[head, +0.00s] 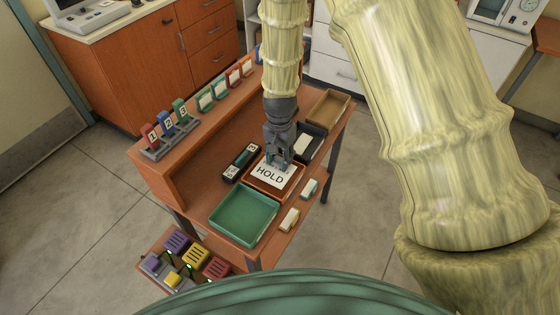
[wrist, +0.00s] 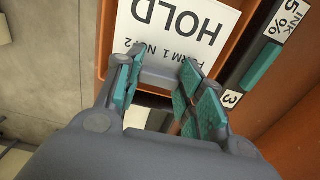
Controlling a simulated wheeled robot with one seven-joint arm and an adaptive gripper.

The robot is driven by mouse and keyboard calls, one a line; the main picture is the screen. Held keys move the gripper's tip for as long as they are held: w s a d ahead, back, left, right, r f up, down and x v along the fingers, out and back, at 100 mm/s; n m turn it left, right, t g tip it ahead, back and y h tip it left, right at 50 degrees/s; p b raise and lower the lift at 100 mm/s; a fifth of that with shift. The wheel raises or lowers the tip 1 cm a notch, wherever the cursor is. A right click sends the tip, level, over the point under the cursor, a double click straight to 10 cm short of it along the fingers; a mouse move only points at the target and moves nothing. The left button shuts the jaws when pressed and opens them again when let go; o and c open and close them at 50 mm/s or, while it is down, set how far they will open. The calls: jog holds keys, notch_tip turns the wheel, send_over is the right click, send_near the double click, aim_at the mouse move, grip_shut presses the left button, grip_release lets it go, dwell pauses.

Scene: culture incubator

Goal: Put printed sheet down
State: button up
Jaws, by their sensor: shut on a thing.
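The printed sheet (head: 269,175) is white with the word HOLD in black. In the head view it is over the orange-brown tray (head: 274,190); I cannot tell whether it touches the tray floor. In the wrist view the sheet (wrist: 180,30) shows HOLD upside down and a smaller line of text, partly hidden by my fingers. My gripper (head: 280,163) points down at the sheet's far edge and is shut on it. In the wrist view its teal-padded fingers (wrist: 160,88) stand on both sides of a grey bar at that edge.
A green tray (head: 244,217) in front looks empty. A dark tray (head: 310,142) with a white item and a brown tray (head: 328,106) stand behind. A black labelled holder (head: 241,162) lies close on the left, two small blocks (head: 289,219) on the right.

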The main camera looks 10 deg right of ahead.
aim_at(280, 159)
jog(key=shift+f+p, duration=0.65)
jog(key=shift+f, duration=1.05)
jog(key=shift+f, duration=0.15)
jog(key=o, duration=0.8)
jog(key=shift+o, duration=0.2)
jog(key=shift+r+b, duration=1.45)
jog(key=shift+r, duration=4.7)
jog(key=shift+d, duration=0.15)
